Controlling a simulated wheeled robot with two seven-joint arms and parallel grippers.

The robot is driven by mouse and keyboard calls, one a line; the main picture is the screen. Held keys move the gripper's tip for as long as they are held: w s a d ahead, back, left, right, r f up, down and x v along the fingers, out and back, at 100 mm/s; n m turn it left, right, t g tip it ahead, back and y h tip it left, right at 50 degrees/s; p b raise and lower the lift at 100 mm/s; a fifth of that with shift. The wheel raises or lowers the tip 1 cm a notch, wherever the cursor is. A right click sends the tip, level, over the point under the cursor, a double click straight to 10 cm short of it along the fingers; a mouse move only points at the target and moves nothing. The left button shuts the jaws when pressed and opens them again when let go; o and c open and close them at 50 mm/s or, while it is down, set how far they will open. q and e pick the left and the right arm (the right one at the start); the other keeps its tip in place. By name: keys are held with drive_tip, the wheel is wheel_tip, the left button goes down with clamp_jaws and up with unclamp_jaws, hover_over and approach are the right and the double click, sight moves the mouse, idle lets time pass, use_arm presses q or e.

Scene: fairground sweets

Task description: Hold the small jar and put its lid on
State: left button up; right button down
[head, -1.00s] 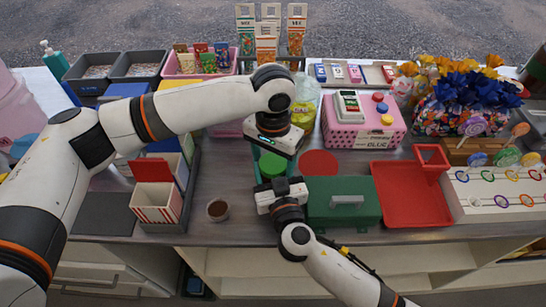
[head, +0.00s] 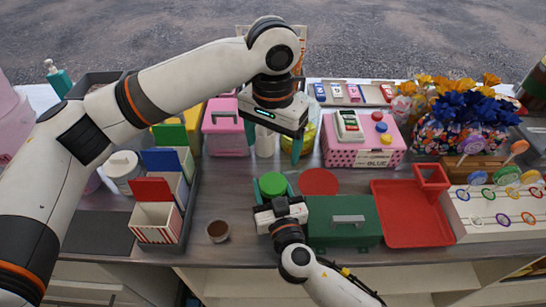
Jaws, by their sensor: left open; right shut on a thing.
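The small jar is held by my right gripper (head: 275,196) at the front middle of the table, and its body is mostly hidden. A round green lid (head: 272,183) shows on top of the jar, between the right gripper's fingers. It looks level; I cannot tell how tightly it sits. My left gripper (head: 273,143) is open and empty, pointing down above and behind the lid, clear of it.
A red disc (head: 318,181) lies right of the jar. A green box (head: 343,228) and a red tray (head: 408,222) stand further right. A small brown cup (head: 218,231) stands at front left. A pink button box (head: 365,155) and a pink case (head: 225,128) stand behind.

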use_arm(q)
drive_tip(key=shift+r, duration=0.5)
use_arm(e)
drive_tip(key=shift+c, duration=2.2)
unclamp_jaws()
use_arm(q)
wheel_tip(320, 180, down, 4)
drive_tip(key=b, duration=0.3)
drive_tip(key=shift+r+b, duration=0.15)
drive_tip(key=shift+b, duration=0.15)
use_arm(e)
drive_tip(key=v, duration=1.1)
drive_tip(key=shift+d+f, duration=0.1)
drive_tip(key=shift+f, duration=0.1)
drive_tip(key=shift+s+d+r, duration=0.15)
drive_tip(key=shift+s, duration=0.35)
